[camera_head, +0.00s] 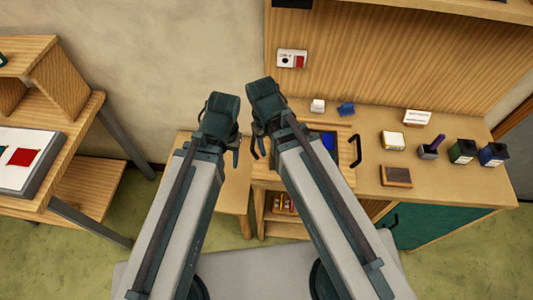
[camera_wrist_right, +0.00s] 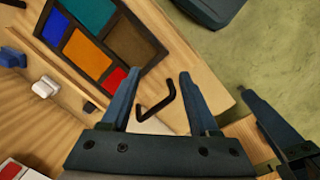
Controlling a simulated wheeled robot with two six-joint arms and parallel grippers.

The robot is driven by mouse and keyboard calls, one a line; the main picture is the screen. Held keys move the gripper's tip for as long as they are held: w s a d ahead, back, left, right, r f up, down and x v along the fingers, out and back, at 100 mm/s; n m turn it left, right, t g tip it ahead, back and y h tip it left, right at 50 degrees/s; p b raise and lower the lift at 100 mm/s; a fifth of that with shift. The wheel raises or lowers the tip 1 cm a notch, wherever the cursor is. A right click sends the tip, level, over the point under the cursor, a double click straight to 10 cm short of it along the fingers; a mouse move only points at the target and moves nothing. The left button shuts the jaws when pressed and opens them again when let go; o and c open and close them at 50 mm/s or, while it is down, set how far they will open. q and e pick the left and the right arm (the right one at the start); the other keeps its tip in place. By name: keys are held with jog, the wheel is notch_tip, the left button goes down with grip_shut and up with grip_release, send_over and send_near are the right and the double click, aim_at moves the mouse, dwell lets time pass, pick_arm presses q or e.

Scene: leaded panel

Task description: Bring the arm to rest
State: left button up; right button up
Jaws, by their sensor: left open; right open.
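My two arms reach forward side by side in the head view. My left gripper (camera_head: 236,154) points down beside the work table's left edge; its jaws are open and I see nothing in them. Part of it also shows at the right of the right wrist view (camera_wrist_right: 262,112). My right gripper (camera_wrist_right: 159,77) is open and empty, its two fingers apart above the table edge. A black bent handle (camera_wrist_right: 160,103) appears between the fingers, apparently not gripped. The leaded panel (camera_wrist_right: 88,42) has teal, orange, blue, brown and red panes; in the head view my right arm hides much of it (camera_head: 327,141).
The wooden work table (camera_head: 360,185) holds a white block (camera_head: 318,105), a blue piece (camera_head: 346,109), a pen cup (camera_head: 428,151) and dark jars (camera_head: 462,151). A wooden shelf unit (camera_head: 75,130) with a flat board stands left. Green floor shows between.

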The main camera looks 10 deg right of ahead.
jog(key=s, duration=0.1)
jog(key=s+a+m, duration=0.1)
jog(key=s, duration=0.1)
jog(key=shift+s+a+m, duration=0.2)
jog(key=shift+a+m, duration=0.2)
notch_tip(320, 180, down, 8)
jog(key=b, duration=0.7)
jog(key=shift+b, duration=0.4)
jog(key=shift+r, duration=0.25)
